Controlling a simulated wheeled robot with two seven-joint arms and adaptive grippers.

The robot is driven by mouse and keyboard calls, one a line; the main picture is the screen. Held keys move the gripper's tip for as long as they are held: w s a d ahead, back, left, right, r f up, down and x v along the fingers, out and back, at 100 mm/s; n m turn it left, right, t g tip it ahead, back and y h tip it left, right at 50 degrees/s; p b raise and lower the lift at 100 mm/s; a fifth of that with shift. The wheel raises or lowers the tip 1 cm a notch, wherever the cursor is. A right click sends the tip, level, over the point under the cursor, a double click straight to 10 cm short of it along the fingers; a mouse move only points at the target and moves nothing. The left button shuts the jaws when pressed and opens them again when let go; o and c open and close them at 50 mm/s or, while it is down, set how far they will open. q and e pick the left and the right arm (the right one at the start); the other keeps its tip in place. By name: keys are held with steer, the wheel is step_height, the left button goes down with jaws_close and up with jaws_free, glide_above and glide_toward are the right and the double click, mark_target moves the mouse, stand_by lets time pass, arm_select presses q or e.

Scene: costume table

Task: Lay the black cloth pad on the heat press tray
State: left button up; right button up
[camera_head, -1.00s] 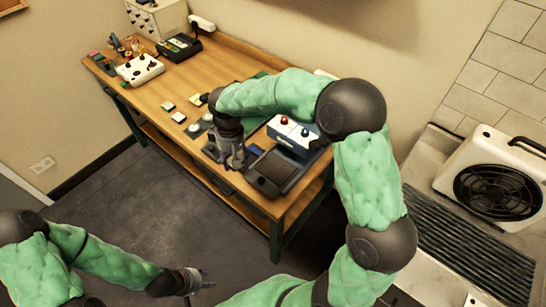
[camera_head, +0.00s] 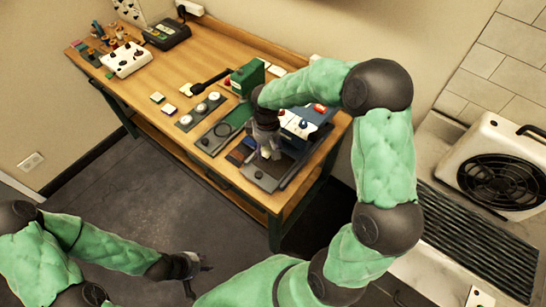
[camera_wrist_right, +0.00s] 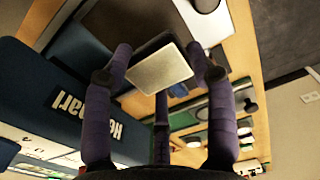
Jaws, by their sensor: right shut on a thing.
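The heat press (camera_head: 303,122) is blue and white, with a dark flat tray (camera_head: 257,176) in front at the right end of the bench. My right gripper (camera_head: 267,152) is low over the tray and hides part of it. In the right wrist view its purple fingers (camera_wrist_right: 160,60) are closed around a dark flat piece, seemingly the black cloth pad (camera_wrist_right: 148,46). A pale square face covers much of the pad, and whether it touches the tray is unclear. The dark tray surface (camera_wrist_right: 130,17) shows beyond. My left gripper (camera_head: 200,270) is empty, fingers apart, over the floor.
Left of the tray lie a dark green-edged plate (camera_head: 219,136) and a strip with several round pale discs (camera_head: 199,111). A green machine (camera_head: 247,78) stands behind. A white control box (camera_head: 126,59) is at the far left. A stove fan unit (camera_head: 497,165) is at right.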

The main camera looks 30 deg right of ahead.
mark_target(273, 162)
steer(key=shift+s+d+f, duration=0.15)
steer(key=shift+d+f, duration=0.3)
steer(key=shift+f, duration=0.1)
steer(key=shift+s+d+f, duration=0.15)
steer(key=shift+d+f, duration=0.25)
steer(key=shift+f, duration=0.15)
step_height(273, 162, down, 2)
steer(key=shift+s+d+f+b, duration=0.1)
steer(key=shift+f+b, duration=0.15)
steer(key=shift+b, duration=0.1)
steer(key=shift+f, duration=0.45)
steer(key=shift+r, duration=0.1)
steer(key=o, duration=1.1)
steer(key=shift+o, duration=0.2)
